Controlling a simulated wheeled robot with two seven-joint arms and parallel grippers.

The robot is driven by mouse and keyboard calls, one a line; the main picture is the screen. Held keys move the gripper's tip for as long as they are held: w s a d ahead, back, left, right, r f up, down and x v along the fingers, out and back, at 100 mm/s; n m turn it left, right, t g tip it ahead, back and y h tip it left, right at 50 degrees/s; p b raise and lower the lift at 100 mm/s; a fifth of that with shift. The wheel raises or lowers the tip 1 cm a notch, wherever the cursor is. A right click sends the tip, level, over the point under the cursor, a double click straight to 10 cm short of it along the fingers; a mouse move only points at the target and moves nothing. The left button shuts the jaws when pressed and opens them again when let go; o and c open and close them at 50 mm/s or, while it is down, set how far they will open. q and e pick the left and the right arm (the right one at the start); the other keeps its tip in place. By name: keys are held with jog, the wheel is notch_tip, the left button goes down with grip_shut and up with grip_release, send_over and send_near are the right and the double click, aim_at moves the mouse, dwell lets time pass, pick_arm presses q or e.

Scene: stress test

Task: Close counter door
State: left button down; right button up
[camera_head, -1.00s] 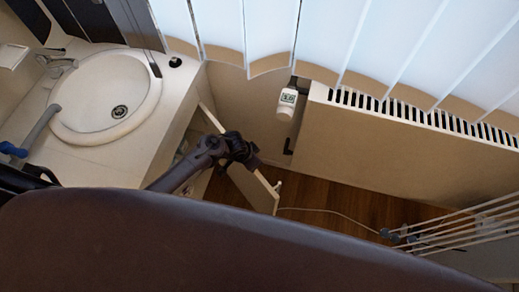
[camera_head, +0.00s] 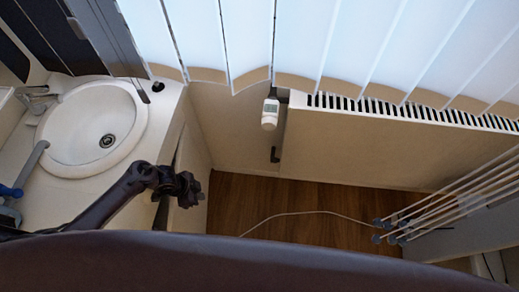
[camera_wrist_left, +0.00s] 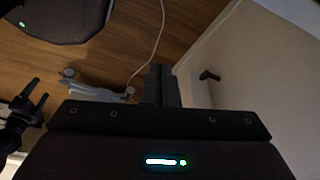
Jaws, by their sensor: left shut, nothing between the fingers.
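The counter (camera_head: 85,180) with the round sink stands at the left of the head view. Its light door (camera_head: 196,143) shows as a narrow panel along the counter's right side, with a dark gap at its edge. My left gripper (camera_head: 190,190) is shut and empty at the door's lower part and hides some of it; I cannot tell whether they touch. In the left wrist view its fingers (camera_wrist_left: 160,85) are together. My right gripper (camera_wrist_left: 38,97) appears at the left of the left wrist view, its fingers apart and empty.
A radiator (camera_head: 380,150) stands along the wall under white blinds. A thin cable (camera_head: 300,213) runs over the wooden floor (camera_head: 250,200) to a drying rack (camera_head: 440,205) at right. A tap (camera_head: 38,100) stands by the sink.

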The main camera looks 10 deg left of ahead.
jog(key=shift+a, duration=0.7)
jog(key=shift+w+d, duration=0.1)
jog(key=shift+d, duration=0.15)
